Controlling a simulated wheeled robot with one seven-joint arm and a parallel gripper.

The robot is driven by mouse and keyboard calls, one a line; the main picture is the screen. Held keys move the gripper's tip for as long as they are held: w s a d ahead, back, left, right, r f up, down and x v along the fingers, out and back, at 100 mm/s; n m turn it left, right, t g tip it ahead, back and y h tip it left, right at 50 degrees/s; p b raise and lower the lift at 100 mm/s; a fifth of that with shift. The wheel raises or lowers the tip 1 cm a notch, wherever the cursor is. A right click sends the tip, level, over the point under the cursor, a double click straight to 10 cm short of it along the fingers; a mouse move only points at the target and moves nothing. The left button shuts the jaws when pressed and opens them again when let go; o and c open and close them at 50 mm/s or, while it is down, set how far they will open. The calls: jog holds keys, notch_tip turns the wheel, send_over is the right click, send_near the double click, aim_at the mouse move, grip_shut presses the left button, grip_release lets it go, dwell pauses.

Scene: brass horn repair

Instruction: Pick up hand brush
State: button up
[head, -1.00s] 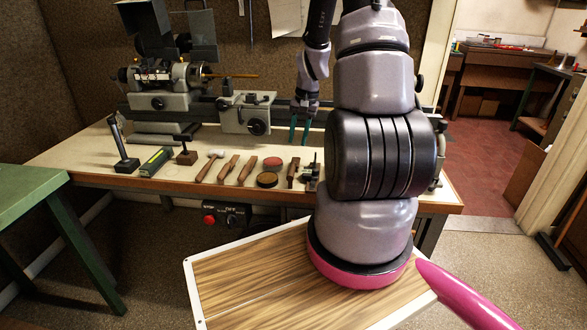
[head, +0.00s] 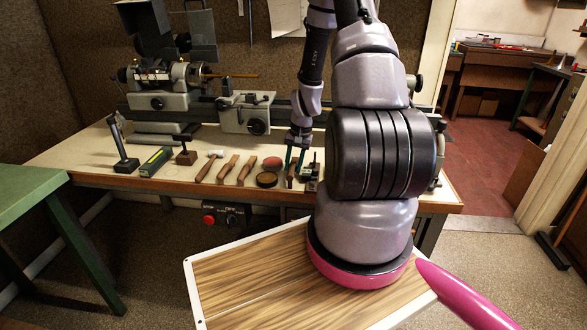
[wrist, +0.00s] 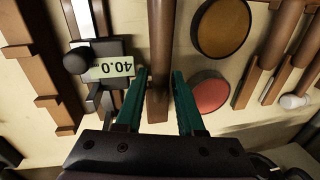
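The hand brush, which I take to be the long brown wooden piece (head: 291,181), lies on the workbench right of two round tins. In the wrist view its wooden length (wrist: 160,45) runs up between the two green fingers. My gripper (head: 295,163) is low over the bench at the brush; its fingertips also show in the wrist view (wrist: 160,80). The fingers are open, one on each side of the wood, with a gap on both sides. The bristles cannot be made out, and the upper end of the brush leaves the wrist view.
A red round tin (wrist: 209,92) and a brown round tin (wrist: 222,28) lie close beside one finger. A digital gauge marked 40.0 (wrist: 108,68) is close beside the other. A mallet (head: 207,168) and two wooden-handled tools (head: 237,168) lie farther left. A lathe (head: 160,90) stands behind.

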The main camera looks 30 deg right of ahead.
grip_shut()
jog(key=shift+r, duration=0.15)
notch_tip(320, 180, up, 10)
jog(key=shift+f, duration=0.1)
dwell(0.4)
